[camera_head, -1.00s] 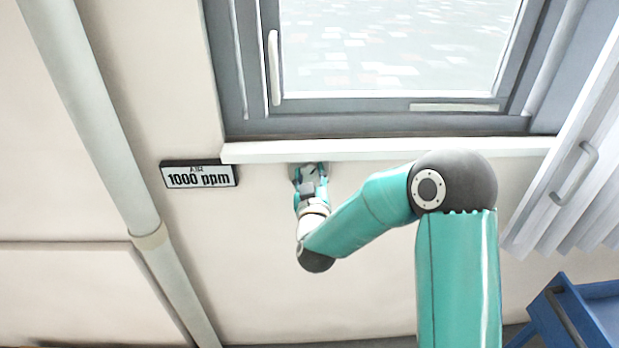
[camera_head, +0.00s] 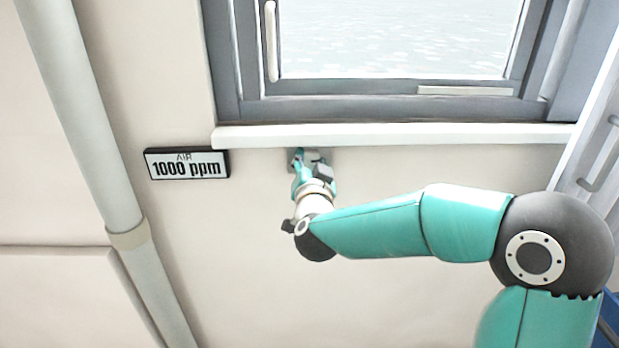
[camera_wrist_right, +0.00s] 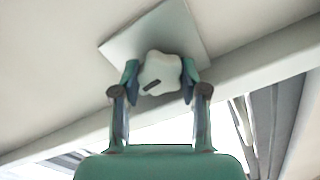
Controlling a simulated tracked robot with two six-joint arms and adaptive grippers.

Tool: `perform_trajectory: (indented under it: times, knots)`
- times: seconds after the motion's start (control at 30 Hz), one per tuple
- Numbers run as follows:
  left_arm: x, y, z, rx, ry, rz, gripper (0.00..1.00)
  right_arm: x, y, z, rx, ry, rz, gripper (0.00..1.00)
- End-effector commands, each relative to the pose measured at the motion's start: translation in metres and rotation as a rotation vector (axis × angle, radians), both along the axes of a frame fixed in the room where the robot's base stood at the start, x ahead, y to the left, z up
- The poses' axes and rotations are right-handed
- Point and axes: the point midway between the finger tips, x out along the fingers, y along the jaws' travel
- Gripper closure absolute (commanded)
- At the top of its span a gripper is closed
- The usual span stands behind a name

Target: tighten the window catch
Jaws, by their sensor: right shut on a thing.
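The window catch (camera_wrist_right: 160,68) shows in the right wrist view as a pale lobed knob with a dark mark on its face. It sits on a square grey plate (camera_wrist_right: 128,42) fixed to the wall. The plate also shows in the head view (camera_head: 327,156), just below the window sill. My right gripper (camera_wrist_right: 160,78) has a finger on each side of the knob and is shut on it. In the head view my right gripper (camera_head: 306,160) is at the plate and hides the knob. My left gripper is not in view.
The white sill (camera_head: 400,135) runs close above the plate, under the grey-framed window (camera_head: 390,105). An air display (camera_head: 187,163) reading 1000 ppm is on the wall to the left. A vertical pipe (camera_head: 85,120) stands further left. Bare wall lies below the plate.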

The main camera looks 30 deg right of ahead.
Motion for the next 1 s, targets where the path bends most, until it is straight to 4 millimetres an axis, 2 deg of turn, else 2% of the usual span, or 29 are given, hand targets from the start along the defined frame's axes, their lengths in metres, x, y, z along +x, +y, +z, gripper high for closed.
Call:
perform_trajectory:
  times: [0.03, 0.23, 0.8, 0.83, 0.97, 1.0]
  knots:
    - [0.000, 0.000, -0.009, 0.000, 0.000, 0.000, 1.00, 0.000, 0.000, -0.003, 0.025, -0.018, 0.000, 0.91]
    - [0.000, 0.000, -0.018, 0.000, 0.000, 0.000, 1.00, 0.000, 0.000, -0.001, 0.096, -0.061, -0.001, 0.91]
    - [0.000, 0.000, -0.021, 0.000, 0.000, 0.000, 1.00, 0.000, 0.000, 0.001, 0.130, -0.081, 0.000, 0.91]
    - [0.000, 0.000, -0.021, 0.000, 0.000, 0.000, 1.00, 0.000, 0.000, 0.001, 0.130, -0.081, 0.000, 0.55]
    - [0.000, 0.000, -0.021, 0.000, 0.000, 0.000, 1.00, 0.000, 0.000, 0.001, 0.129, -0.080, -0.001, 0.33]
    - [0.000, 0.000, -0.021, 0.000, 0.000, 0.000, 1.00, 0.000, 0.000, 0.000, 0.129, -0.080, -0.001, 0.31]
